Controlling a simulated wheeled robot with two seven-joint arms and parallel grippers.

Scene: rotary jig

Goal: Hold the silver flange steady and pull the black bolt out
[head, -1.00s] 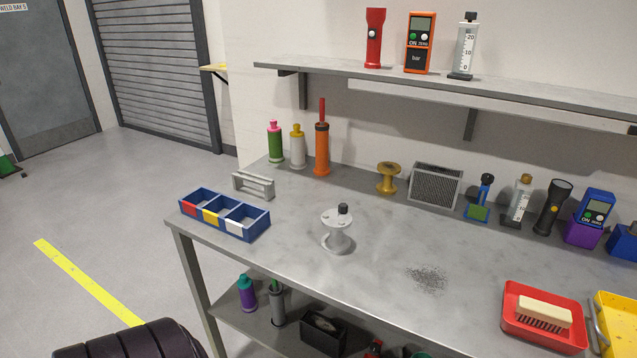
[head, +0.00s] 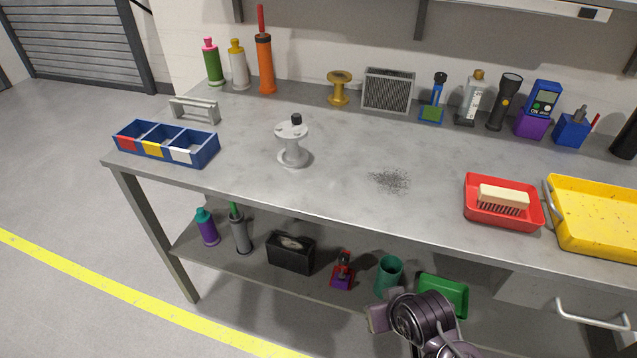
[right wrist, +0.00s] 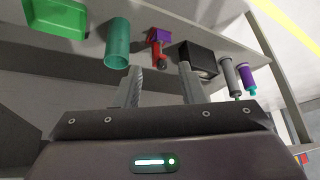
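The silver flange (head: 293,148) stands upright on the grey workbench in the head view, left of the middle. The black bolt (head: 296,119) sticks up from its round top plate, seated near the edge. My right gripper (right wrist: 160,75) shows in the right wrist view with its two fingers apart and nothing between them. It faces the lower shelf, away from the flange. In the head view part of my arm (head: 420,315) shows at the bottom, in front of the bench. My left gripper is not in view.
A blue three-compartment bin (head: 165,143) stands left of the flange. A yellow spool (head: 340,88) and a grey mesh box (head: 388,91) stand behind. A red tray (head: 503,216) with a brush and a yellow tray (head: 597,225) lie right. The bench around the flange is clear.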

